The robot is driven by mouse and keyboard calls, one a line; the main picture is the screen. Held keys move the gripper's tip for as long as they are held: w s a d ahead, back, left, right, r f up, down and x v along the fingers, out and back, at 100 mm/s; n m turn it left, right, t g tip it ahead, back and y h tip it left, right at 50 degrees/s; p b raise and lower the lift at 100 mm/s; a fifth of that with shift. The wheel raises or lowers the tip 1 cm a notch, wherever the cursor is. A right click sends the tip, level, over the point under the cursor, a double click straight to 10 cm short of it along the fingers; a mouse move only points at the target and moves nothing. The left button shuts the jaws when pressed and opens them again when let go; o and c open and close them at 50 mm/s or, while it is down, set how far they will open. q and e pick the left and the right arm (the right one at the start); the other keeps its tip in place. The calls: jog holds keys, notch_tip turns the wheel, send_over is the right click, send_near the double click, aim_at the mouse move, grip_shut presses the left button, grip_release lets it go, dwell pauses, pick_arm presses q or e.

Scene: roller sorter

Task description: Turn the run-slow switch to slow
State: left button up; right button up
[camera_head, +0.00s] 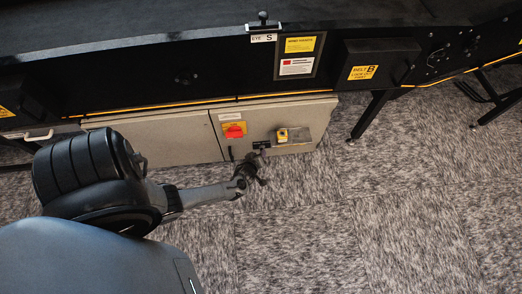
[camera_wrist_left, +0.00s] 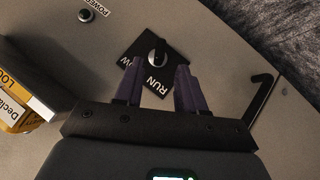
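The run-slow switch (camera_wrist_left: 156,52) shows in the left wrist view as a round metal knob on a black square plate. The plate carries the word RUN and a partly covered word ending in OW. My left gripper (camera_wrist_left: 157,72) is open, its two dark purple fingers apart with the tips just short of the knob. I see nothing between the fingers. I cannot tell clearly which word the knob points to. In the head view my left gripper (camera_head: 255,170) is at the front of the grey cabinet (camera_head: 180,137). My right gripper is not in view.
A yellow item (camera_head: 282,135) is beside the run-slow area. A POWER label (camera_wrist_left: 97,7) and a black handle (camera_wrist_left: 262,98) flank the plate. Carpet (camera_head: 400,200) is clear at right.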

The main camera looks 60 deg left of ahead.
pick_arm(q)
jog(key=b+x, duration=0.2)
jog(key=x, duration=0.2)
jog(key=shift+w+f, duration=0.15)
jog(key=shift+f, duration=0.1)
jog(key=shift+a, duration=0.1)
grip_shut()
